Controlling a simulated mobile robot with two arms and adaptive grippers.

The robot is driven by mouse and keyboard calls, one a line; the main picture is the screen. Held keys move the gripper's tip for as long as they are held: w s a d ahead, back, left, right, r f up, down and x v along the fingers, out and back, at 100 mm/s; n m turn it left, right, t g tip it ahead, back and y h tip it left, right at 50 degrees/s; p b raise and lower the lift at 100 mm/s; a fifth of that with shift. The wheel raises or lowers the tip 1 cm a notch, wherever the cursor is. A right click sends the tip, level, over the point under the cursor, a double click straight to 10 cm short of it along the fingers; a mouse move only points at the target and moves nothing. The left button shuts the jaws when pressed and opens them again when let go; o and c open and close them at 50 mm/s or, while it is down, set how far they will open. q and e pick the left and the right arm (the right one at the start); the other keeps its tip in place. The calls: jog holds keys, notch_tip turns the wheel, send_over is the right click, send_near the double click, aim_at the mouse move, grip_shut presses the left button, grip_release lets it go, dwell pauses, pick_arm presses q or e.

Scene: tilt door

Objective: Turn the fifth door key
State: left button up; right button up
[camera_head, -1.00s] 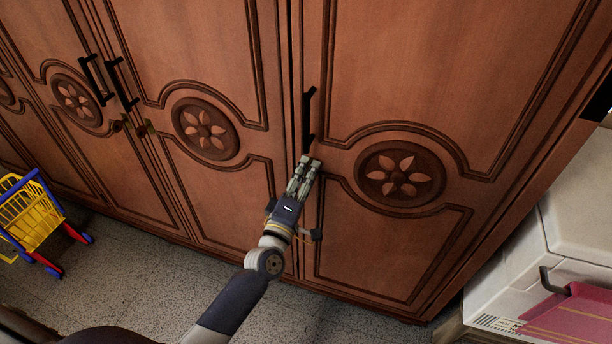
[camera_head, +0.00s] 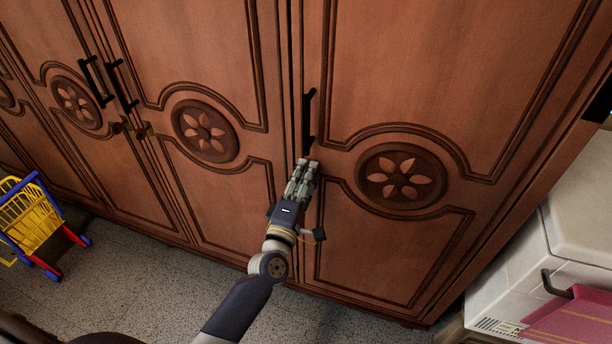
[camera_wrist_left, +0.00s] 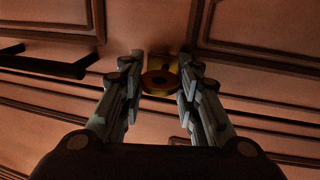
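The fifth door key (camera_wrist_left: 159,82) is a small reddish-brown round bow with a dark centre, set at a brass lock plate (camera_wrist_left: 166,62) in the left wrist view. My left gripper (camera_wrist_left: 160,78) has its two fingers on either side of the key, and the bow fills the gap between the fingertips. In the head view the left gripper (camera_head: 304,172) is at the wardrobe's right-hand door (camera_head: 395,260), just below its black handle (camera_head: 308,118). It hides the key there. My right gripper is not in view.
Other black handles (camera_head: 95,80) and a brass lock (camera_head: 143,130) are on the doors to the left. A yellow and blue toy cart (camera_head: 36,218) stands on the floor at left. A white appliance (camera_head: 575,235) with pink cloth (camera_head: 578,318) is at right.

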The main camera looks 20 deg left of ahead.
pick_arm(q)
jog(key=o, duration=0.3)
jog(key=shift+o, duration=0.2)
jog(key=s+f, duration=0.2)
jog(key=s, duration=0.9)
jog(key=shift+s+a, duration=0.2)
jog(key=shift+s, duration=0.2)
jog(key=shift+f, duration=0.1)
